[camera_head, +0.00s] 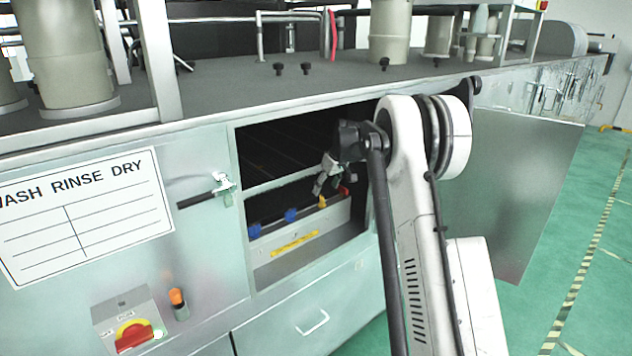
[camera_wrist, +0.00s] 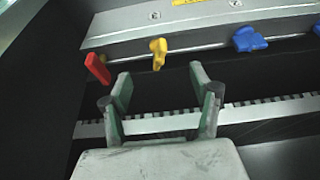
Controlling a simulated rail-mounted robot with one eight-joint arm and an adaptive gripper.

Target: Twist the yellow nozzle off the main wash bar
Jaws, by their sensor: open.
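The yellow nozzle (camera_wrist: 158,54) sits on the main wash bar (camera_wrist: 130,61), a thin rod that runs across the top of the wrist view. In the head view the yellow nozzle (camera_head: 322,202) shows small inside the open washer compartment. My gripper (camera_wrist: 158,75) is open and empty. Its two fingers point at the bar, with the yellow nozzle ahead of the gap between them and apart from both. In the head view my gripper (camera_head: 322,184) reaches in through the compartment opening, just above the nozzle.
A red nozzle (camera_wrist: 98,68) is left of the yellow one, and a blue nozzle (camera_wrist: 249,38) is to its right. A slotted metal strip (camera_wrist: 160,122) crosses under my fingers. The opening's frame (camera_head: 243,215) and the open door (camera_head: 520,190) flank my arm.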

